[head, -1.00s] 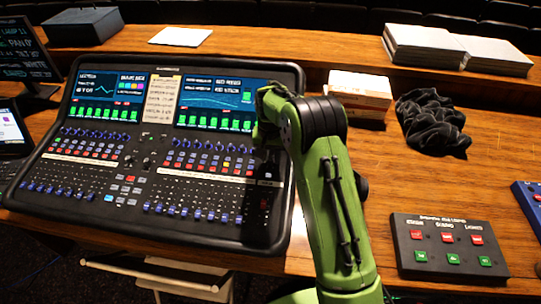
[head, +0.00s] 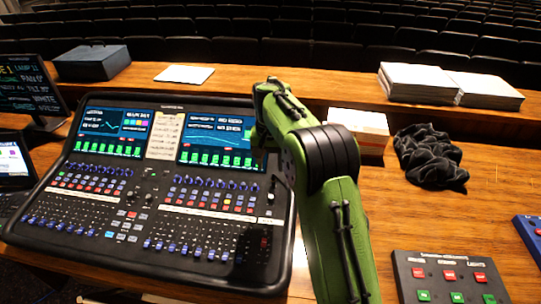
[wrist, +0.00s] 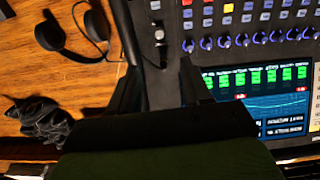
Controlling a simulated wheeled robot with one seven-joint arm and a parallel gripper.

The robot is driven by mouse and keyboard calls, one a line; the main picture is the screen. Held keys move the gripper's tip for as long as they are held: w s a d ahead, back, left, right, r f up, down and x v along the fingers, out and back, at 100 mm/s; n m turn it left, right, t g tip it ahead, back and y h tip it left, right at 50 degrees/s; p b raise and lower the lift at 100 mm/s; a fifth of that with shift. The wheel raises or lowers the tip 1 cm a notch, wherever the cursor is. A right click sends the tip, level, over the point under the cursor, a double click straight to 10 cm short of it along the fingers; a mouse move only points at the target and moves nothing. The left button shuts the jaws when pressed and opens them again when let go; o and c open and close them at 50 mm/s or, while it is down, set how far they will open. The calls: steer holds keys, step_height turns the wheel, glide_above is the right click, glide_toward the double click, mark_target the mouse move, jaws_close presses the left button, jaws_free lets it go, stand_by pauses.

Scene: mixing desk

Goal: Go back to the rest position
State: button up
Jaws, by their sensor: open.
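My green arm (head: 341,225) reaches from the lower middle of the head view toward the right edge of the mixing console (head: 150,262). In the head view my gripper is mostly hidden behind the arm. In the wrist view my gripper (wrist: 160,78) is open, with dark fingers on either side of a gap and nothing visible between them. Part of the console (wrist: 240,20), with its knobs and a lit screen, lies beneath and beside it. I cannot tell the exact height of the fingers above the console.
A white box (head: 360,125) and a crumpled black cloth (head: 430,158) lie right of my arm. A button box (head: 450,280) is at lower right. Paper stacks (head: 420,84) rest on the rear ledge. A headset (wrist: 75,38) lies on the wood in the wrist view.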

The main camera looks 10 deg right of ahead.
steer(key=shift+r, duration=0.75)
steer(key=shift+s, duration=0.1)
steer(key=s+r+n+t, duration=0.2)
steer(key=s+r, duration=0.9)
steer(key=s, duration=0.3)
steer(key=s+f+n+t, duration=0.2)
steer(key=s+f+t, duration=0.1)
steer(key=s, duration=1.6)
steer(key=shift+d+f, duration=0.2)
steer(key=shift+f, duration=0.3)
steer(key=shift+s, duration=0.15)
